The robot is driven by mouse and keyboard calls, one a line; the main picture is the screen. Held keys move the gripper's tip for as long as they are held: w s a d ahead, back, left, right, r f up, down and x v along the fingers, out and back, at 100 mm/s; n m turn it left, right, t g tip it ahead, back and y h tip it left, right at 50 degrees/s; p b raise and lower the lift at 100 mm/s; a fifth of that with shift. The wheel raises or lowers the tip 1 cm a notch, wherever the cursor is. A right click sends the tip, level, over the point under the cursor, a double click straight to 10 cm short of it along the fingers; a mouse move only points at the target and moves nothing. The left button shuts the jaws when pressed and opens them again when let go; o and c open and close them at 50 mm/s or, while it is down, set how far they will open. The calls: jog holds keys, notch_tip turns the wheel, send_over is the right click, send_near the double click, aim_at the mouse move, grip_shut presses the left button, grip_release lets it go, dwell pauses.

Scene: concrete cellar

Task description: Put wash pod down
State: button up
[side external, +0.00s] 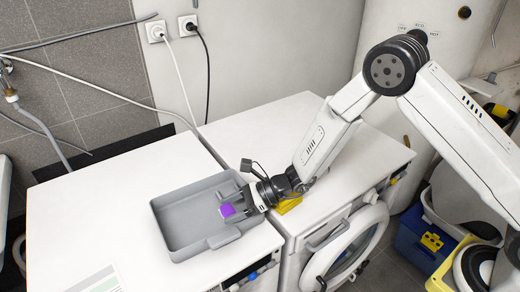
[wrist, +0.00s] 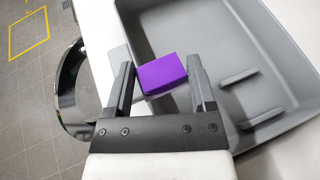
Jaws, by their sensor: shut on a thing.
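The wash pod is a small purple block (side external: 227,210), also seen in the wrist view (wrist: 163,75). My gripper (side external: 236,203) is shut on it, with one dark finger on either side in the wrist view (wrist: 160,80). The pod is over the near right part of a grey tray (side external: 165,222). In the wrist view the pod overlaps the tray's rim and part of its floor (wrist: 225,50). I cannot tell whether the pod touches the tray.
The tray lies on a white washing machine top (side external: 95,205). A second white machine (side external: 265,125) with a round door (side external: 345,245) stands to its right. A yellow item (side external: 288,205) lies near my wrist. Small grey ridges (wrist: 250,95) show inside the tray. The rest of its floor looks empty.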

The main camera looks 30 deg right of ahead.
jog(key=shift+f, duration=0.45)
jog(key=o, duration=1.1)
jog(key=shift+o, duration=0.2)
jog(key=shift+r, duration=0.1)
jog(key=shift+r, duration=0.35)
jog(key=shift+d+r, duration=0.2)
jog(key=shift+r, duration=0.05)
jog(key=v, duration=1.1)
jog(key=shift+s+d, duration=0.2)
jog(key=shift+d, duration=0.05)
jog(key=shift+r, duration=0.1)
